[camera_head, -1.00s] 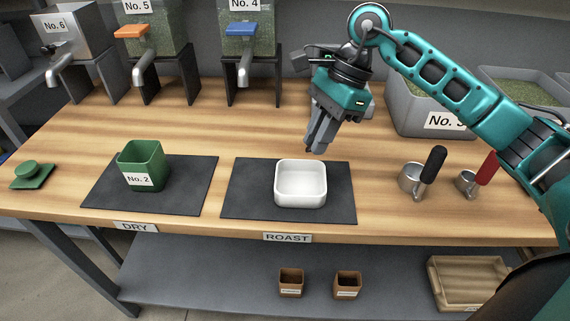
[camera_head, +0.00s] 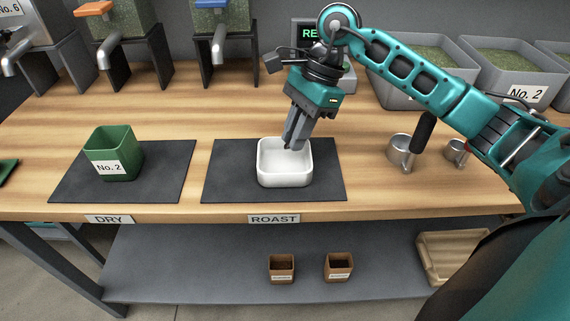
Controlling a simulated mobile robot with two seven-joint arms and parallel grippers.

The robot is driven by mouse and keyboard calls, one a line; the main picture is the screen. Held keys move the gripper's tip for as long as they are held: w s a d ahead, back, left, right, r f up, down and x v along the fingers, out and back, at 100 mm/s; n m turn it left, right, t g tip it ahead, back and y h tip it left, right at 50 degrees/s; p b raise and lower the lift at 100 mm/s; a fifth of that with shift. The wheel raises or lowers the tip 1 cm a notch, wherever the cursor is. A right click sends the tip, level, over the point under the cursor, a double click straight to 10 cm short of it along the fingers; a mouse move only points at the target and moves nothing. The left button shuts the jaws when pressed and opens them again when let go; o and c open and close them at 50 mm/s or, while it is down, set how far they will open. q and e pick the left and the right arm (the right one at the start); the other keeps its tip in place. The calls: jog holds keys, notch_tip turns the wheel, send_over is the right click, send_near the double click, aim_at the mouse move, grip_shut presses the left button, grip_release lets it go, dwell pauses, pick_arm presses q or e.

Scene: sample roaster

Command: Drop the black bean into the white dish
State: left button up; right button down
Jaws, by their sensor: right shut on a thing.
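The white dish (camera_head: 284,176) stands on the dark mat (camera_head: 225,182) behind the ROAST label. My right gripper (camera_head: 294,146) points down over the back right part of the dish, with its fingertips at or just above the opening. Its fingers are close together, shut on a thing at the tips. The held thing is too small to make out; it may be the black bean. The inside of the dish that I can see looks empty and white. My left gripper is not in view.
A green No. 2 cup (camera_head: 115,155) stands on the left mat (camera_head: 168,168). Measuring cups with a black handle (camera_head: 423,132) and a red handle stand at the right. Dispensers (camera_head: 217,45) and grey bins (camera_head: 405,95) line the back. Two brown pots (camera_head: 281,268) sit on the lower shelf.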

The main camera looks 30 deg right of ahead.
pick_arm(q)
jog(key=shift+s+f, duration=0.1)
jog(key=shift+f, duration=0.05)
pick_arm(e)
jog(key=c, duration=1)
grip_release()
pick_arm(q)
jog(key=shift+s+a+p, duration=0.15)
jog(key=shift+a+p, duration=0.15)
jog(key=shift+p, duration=0.25)
pick_arm(e)
jog(key=v, duration=1.3)
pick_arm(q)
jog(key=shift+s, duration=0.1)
pick_arm(e)
jog(key=shift+f, duration=0.1)
